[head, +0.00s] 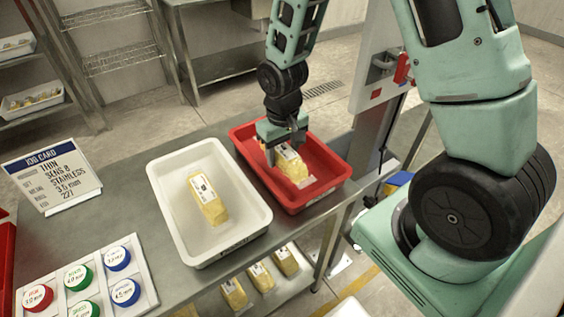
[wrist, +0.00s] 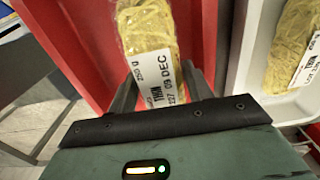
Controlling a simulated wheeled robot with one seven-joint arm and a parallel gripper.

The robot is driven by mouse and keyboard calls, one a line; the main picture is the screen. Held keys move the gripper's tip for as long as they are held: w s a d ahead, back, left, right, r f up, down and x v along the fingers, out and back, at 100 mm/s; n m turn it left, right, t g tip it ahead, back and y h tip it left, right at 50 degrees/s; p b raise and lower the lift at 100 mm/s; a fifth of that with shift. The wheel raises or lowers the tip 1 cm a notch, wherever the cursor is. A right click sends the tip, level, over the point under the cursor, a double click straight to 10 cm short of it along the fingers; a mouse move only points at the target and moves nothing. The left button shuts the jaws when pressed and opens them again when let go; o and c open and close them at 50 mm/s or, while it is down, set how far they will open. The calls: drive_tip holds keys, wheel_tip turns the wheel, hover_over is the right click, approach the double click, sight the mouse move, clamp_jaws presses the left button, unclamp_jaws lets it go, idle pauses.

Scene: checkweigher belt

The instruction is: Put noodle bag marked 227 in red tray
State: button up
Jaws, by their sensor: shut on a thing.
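The noodle bag marked 227 (head: 292,164) is a yellow bag with a white label. My gripper (head: 284,147) is shut on it, inside the outline of the red tray (head: 330,195). In the wrist view the bag (wrist: 147,30) sits between my two fingers (wrist: 160,95), and its label reads THIN, 227, 09 DEC and 250 g. The red tray (wrist: 75,35) shows on both sides of it. I cannot tell whether the bag touches the tray floor. Part of the bag is hidden by my gripper.
A white tray (head: 165,215) with another yellow noodle bag (head: 207,200) stands left of the red tray. A job card (head: 52,178) reading THIN and 227 stands at the left. Coloured round discs (head: 85,283) lie in a holder in front. Several bags lie on a lower shelf (head: 290,285).

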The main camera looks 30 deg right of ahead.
wheel_tip(320, 180, down, 4)
drive_tip(key=shift+f, duration=0.15)
drive_tip(key=o, duration=0.9)
drive_tip(key=shift+c, duration=0.2)
